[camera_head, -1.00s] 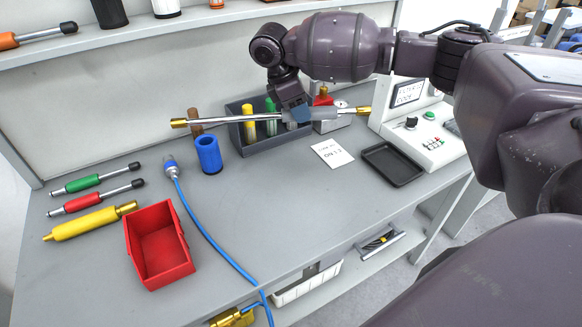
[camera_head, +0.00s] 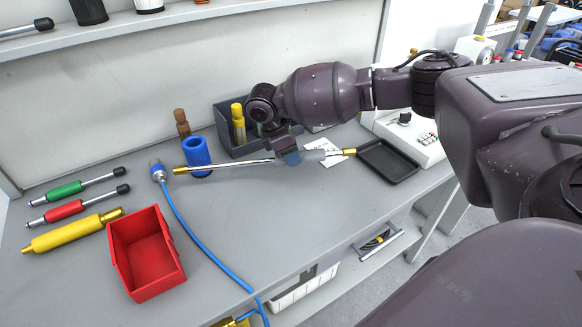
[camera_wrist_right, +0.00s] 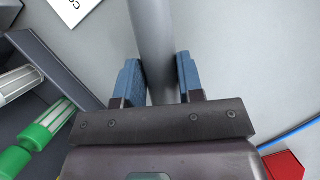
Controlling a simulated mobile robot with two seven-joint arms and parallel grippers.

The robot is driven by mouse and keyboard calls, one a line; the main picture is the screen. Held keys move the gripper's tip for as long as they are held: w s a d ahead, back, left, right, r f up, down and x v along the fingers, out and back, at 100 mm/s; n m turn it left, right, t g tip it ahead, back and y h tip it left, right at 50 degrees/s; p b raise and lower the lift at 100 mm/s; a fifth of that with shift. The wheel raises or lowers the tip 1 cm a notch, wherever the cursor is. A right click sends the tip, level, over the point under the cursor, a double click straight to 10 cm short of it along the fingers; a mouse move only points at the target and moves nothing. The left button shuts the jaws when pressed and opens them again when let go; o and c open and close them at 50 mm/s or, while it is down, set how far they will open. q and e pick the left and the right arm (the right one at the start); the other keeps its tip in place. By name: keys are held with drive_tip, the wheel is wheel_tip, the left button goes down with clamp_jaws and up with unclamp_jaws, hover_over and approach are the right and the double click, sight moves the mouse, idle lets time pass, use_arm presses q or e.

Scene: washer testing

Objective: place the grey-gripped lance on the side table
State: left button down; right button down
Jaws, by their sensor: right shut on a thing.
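The grey-gripped lance (camera_head: 313,155) is a long silver rod with a grey grip and brass ends. It lies roughly level across the head view, in front of the grey bin. My right gripper (camera_head: 290,158) is shut on its grey grip. In the right wrist view the grey tube (camera_wrist_right: 152,40) passes between the blue fingers of this gripper (camera_wrist_right: 157,78). The lance appears to be above the workbench; the exact gap is hard to judge. My left gripper is not in view. No surface is clearly identifiable as the side table.
The workbench (camera_head: 330,215) has a red bin (camera_head: 147,255), a blue cup (camera_head: 198,158), a blue hose (camera_head: 200,240) and green, red and yellow tools at left. A black tray (camera_head: 390,163) is by the control box at right. The front middle is clear.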

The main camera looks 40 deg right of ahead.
sight(292, 176)
wheel_tip(292, 176, down, 5)
drive_tip(key=shift+r+b, duration=0.15)
drive_tip(key=shift+b, duration=0.3)
drive_tip(key=shift+r, duration=0.1)
drive_tip(key=c, duration=0.8)
unclamp_jaws()
drive_tip(key=shift+o, duration=0.2)
